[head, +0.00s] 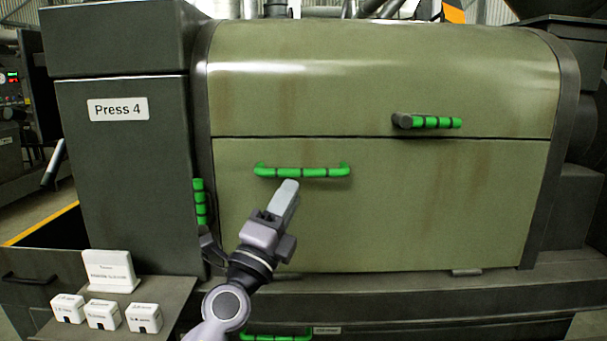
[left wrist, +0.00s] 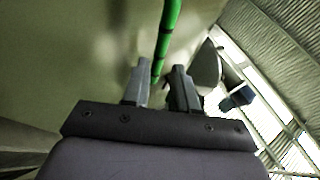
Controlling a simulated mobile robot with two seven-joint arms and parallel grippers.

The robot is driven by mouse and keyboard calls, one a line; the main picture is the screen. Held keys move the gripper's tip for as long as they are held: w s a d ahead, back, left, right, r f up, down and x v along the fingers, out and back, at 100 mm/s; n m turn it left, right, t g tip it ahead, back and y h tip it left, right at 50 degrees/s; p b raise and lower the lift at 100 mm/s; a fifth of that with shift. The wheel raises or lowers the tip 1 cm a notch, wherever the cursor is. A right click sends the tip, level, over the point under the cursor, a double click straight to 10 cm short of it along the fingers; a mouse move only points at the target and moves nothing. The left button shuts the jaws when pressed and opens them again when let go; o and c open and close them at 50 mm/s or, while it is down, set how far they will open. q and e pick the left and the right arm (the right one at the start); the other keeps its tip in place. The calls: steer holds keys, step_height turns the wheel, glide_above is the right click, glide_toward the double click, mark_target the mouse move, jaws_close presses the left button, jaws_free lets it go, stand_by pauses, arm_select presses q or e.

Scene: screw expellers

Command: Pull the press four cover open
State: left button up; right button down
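The press four cover is an olive-green panel (head: 420,215) on the press marked "Press 4" (head: 118,108). It looks shut, flush under the rounded hood. A horizontal green bar handle (head: 325,172) with dark bands is on its upper left part. My left gripper (head: 288,186) is just below and in front of this handle in the head view. In the left wrist view, my left gripper (left wrist: 160,76) has its fingers apart, and the green handle (left wrist: 166,32) runs down to the gap between the fingertips. I cannot tell whether they touch it. My right gripper is not in view.
The hood (head: 380,75) above has a green-banded handle (head: 436,122) at right. Another green grip (head: 200,202) is on the frame at left. A ledge at lower left holds several small white boxes (head: 103,314) and a white sign (head: 110,270).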

mark_target(300, 176)
arm_select(q)
steer(key=shift+b+x, duration=0.5)
steer(key=shift+x, duration=2.85)
jaws_close()
